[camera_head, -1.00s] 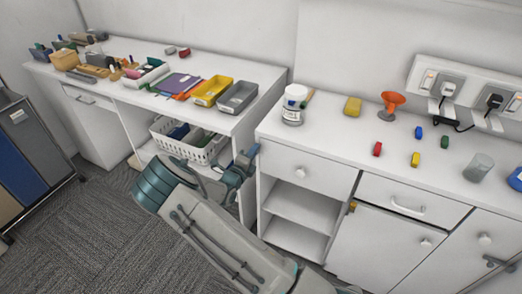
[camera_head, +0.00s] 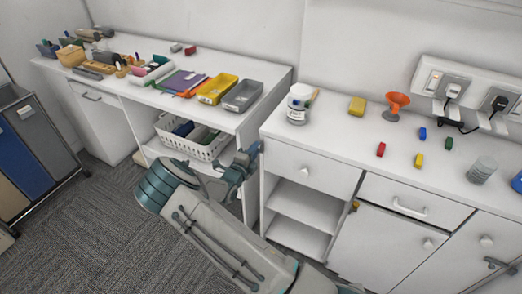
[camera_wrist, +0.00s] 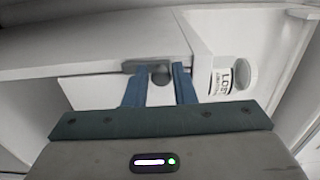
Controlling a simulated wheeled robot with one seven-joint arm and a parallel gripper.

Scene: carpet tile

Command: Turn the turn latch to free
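A dark grey lever-like fitting (camera_head: 497,263) sits on the door at the lower right in the head view and looks like a turn latch. My gripper (camera_head: 250,156) is far to its left in that view, by the gap between the desk and the counter. In the wrist view my gripper (camera_wrist: 158,72) has its two blue fingers spread apart. A grey bar with a round dark knob (camera_wrist: 160,75) shows between the fingertips, on or before a white panel. I cannot tell whether it touches them, or whether it is the same fitting.
A white jar (camera_head: 298,104) stands on the counter (camera_head: 340,130); a labelled jar (camera_wrist: 222,78) also shows right of the fingers. An orange funnel-like piece (camera_head: 395,104) and small coloured blocks lie on the counter. A white basket (camera_head: 195,143) sits under the desk. The carpet at lower left is clear.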

